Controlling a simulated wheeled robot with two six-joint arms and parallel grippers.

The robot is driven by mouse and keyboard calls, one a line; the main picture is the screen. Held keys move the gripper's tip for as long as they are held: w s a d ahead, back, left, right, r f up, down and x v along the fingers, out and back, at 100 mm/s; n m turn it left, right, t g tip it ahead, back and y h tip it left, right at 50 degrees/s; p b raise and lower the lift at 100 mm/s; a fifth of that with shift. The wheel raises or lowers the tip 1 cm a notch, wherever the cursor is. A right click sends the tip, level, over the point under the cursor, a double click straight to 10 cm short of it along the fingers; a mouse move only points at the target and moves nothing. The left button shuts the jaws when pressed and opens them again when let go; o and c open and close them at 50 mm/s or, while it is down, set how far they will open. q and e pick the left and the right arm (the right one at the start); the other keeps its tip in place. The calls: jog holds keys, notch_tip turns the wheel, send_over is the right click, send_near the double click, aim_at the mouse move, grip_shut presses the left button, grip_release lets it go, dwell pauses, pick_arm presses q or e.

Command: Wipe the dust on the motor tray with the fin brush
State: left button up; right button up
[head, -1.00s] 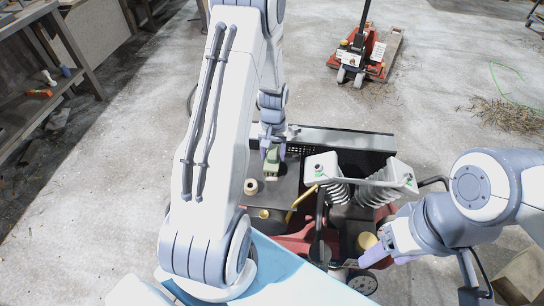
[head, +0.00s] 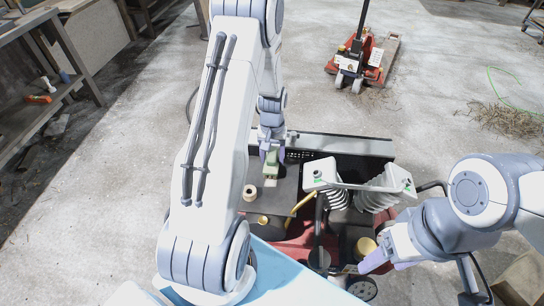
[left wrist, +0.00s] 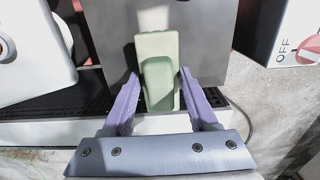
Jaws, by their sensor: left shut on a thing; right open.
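The fin brush (left wrist: 160,75) is a pale green block, and the two purple fingers of my left gripper (left wrist: 161,100) flank it in the left wrist view. In the head view the green brush (head: 271,158) shows at the end of my left arm. My left gripper (head: 270,152) is shut on it, over the dark grey motor tray (head: 285,190). The tray's flat grey face (left wrist: 212,45) fills the upper middle of the wrist view. A pale patch shows past the brush; I cannot tell if it is dust. My right gripper (head: 377,262) is open and empty, near the tray assembly's right front.
A yellow handle (head: 304,201) lies between. A red pallet truck (head: 362,65) stands behind on open concrete floor.

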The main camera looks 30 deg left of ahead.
pick_arm(q)
jog(key=shift+f, duration=0.3)
jog(key=shift+s, duration=0.1)
